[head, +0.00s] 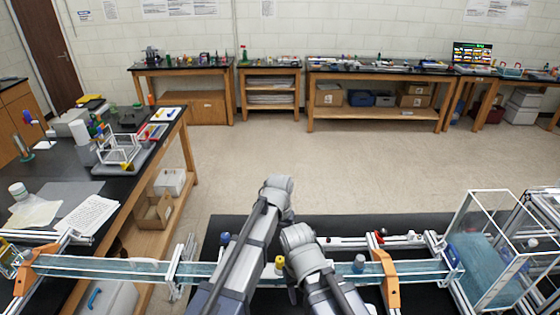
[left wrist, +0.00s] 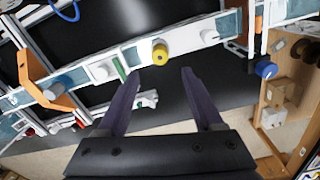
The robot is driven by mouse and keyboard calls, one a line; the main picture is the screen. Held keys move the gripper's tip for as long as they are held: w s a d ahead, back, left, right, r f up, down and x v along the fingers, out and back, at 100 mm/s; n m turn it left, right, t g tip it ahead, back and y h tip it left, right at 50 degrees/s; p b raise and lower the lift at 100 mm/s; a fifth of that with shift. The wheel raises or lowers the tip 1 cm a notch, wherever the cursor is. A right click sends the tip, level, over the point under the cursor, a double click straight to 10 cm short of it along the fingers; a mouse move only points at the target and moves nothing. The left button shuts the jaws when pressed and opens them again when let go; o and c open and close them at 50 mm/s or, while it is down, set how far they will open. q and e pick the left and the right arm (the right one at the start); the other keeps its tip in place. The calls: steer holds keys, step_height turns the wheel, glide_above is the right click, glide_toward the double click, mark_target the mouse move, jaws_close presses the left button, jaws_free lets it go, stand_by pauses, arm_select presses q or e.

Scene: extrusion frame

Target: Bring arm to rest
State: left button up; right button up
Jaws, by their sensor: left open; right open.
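My two grey arms (head: 238,255) (head: 322,278) rise side by side from the bottom middle of the head view, in front of the extrusion rail. Their links hide the jaws there. In the left wrist view my left gripper (left wrist: 161,74) is open, with two dark fingers apart and nothing between them. Its fingertips point toward the pale rail (left wrist: 118,68), just below a yellow knob (left wrist: 160,53) in the picture. Whether they touch the rail cannot be told. My right gripper's fingers do not show in either view.
The rail (head: 120,268) with orange brackets (head: 388,280) spans the front, over a black surface. A clear-walled box (head: 487,262) stands at the right. A cluttered black bench (head: 120,180) stands at the left. The floor (head: 370,165) beyond is clear, up to benches along the back wall.

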arm_select(q)
steer(key=shift+m+y, duration=0.6)
steer(key=s+a+f+b, duration=0.2)
steer(key=s+f+b, duration=0.4)
steer(key=f+b, duration=0.1)
steer(key=s+a+f+b, duration=0.2)
steer(key=s+f+b, duration=0.4)
steer(key=f+b, duration=0.1)
steer(key=s+a+f+b, duration=0.1)
steer(key=s+f+b, duration=0.5)
steer(key=f+b, duration=0.1)
steer(key=shift+s+a+f, duration=0.15)
steer(key=shift+a+f, duration=0.15)
steer(key=shift+a, duration=0.1)
arm_select(e)
step_height(320, 180, down, 22)
steer(key=shift+r, duration=0.1)
arm_select(q)
steer(key=shift+s+r, duration=0.1)
arm_select(e)
steer(key=shift+r, duration=0.1)
